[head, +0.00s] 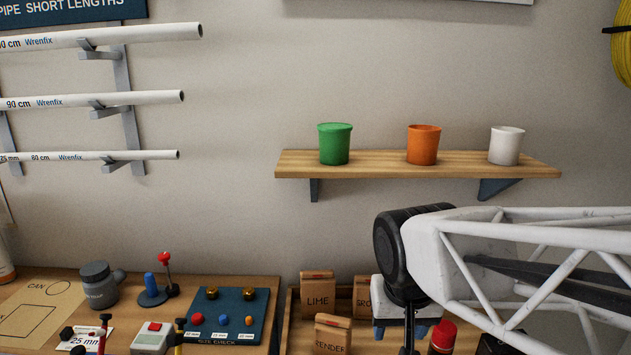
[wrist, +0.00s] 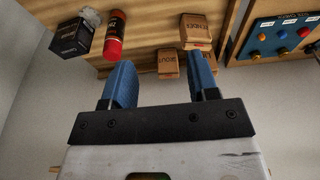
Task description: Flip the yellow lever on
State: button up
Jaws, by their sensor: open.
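What looks like the yellow lever (head: 179,338) stands at the bottom edge of the head view, a short yellow stem with a black top. Its base is cut off by the frame, so I cannot tell its position. I do not make it out in the wrist view. My gripper (head: 401,333) is well to the right of it, over the bench section with the boxes. In the wrist view my gripper (wrist: 162,78) shows two blue fingers spread apart with nothing between them.
A similar red lever (head: 102,337) stands left of the yellow one. Near them are a white box with a red button (head: 152,338) and a blue size-check board (head: 228,315). Brown boxes (head: 318,293) and a red can (head: 443,337) stand near my gripper. A shelf (head: 380,165) holds three cups.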

jog(key=s+d+f, duration=0.1)
jog(key=s+d, duration=0.4)
jog(key=s, duration=0.2)
jog(key=shift+s+d+f, duration=0.3)
jog(key=shift+f, duration=0.05)
jog(key=shift+w, duration=0.15)
jog(key=w+a+r+g, duration=0.1)
jog(key=w+a+r, duration=0.1)
jog(key=w+a, duration=1.6)
jog(key=shift+g, duration=0.8)
jog(key=w+a+f, duration=0.2)
jog(key=a, duration=0.8)
jog(key=w+a+f, duration=0.2)
jog(key=a+f, duration=0.1)
jog(key=a, duration=0.7)
jog(key=w+a+f, duration=0.2)
jog(key=a+f, duration=0.1)
jog(key=a, duration=0.8)
jog(key=shift+w+f, duration=0.1)
jog(key=shift+w, duration=0.2)
jog(key=shift+a, duration=0.35)
